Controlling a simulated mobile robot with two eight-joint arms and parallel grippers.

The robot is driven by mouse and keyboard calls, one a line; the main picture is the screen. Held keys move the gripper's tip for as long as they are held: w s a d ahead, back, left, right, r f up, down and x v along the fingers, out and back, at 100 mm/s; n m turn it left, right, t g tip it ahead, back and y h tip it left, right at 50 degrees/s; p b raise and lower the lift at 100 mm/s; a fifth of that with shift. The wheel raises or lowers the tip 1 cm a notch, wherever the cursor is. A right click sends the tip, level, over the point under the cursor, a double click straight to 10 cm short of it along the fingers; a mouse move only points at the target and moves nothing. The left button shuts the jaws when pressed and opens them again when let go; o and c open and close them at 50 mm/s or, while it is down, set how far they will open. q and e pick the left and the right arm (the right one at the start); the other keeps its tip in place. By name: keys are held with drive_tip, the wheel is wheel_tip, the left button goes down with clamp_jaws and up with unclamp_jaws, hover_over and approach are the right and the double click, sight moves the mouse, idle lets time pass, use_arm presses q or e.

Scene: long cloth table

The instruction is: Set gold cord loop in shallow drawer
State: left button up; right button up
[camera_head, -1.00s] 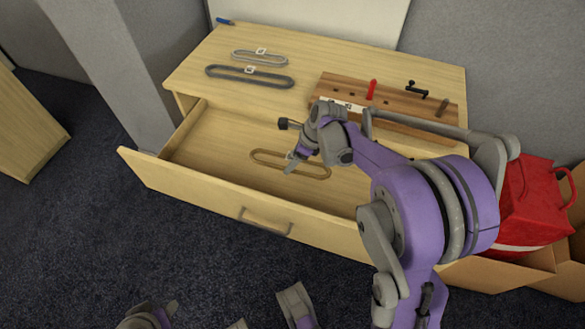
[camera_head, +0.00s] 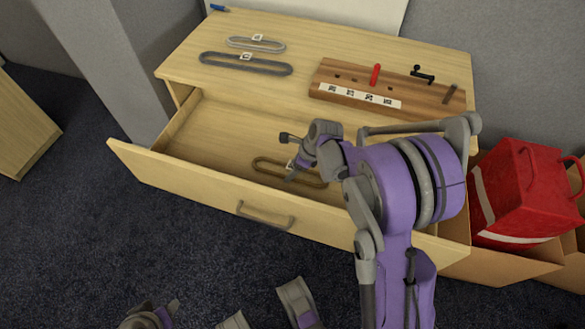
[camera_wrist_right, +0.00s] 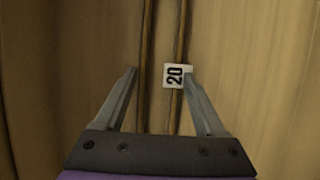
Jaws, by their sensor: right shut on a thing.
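The gold cord loop (camera_head: 262,169), a long brown-gold oval with a white tag, is within the open shallow drawer (camera_head: 222,132), low over or on its floor. My right gripper (camera_head: 290,172) reaches into the drawer and is shut on the loop. I cannot tell whether the loop touches the drawer floor. My left gripper is not clearly in view.
Two grey loops (camera_head: 245,65) with white tags lie on the cabinet top, left of a wooden rack (camera_head: 330,90) with a red peg (camera_head: 375,74) and black hooks. A red bag (camera_head: 520,190) stands in a cardboard box at right. The drawer's left part is clear.

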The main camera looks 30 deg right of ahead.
drive_tip(key=shift+f, duration=0.1)
drive_tip(key=o, duration=1.3)
drive_tip(key=shift+r, duration=0.3)
drive_tip(key=p+v, duration=0.3)
drive_tip(key=v, duration=0.8)
drive_tip(key=shift+s+d+r, duration=0.1)
drive_tip(key=shift+s+r, duration=0.05)
drive_tip(key=shift+r, duration=0.15)
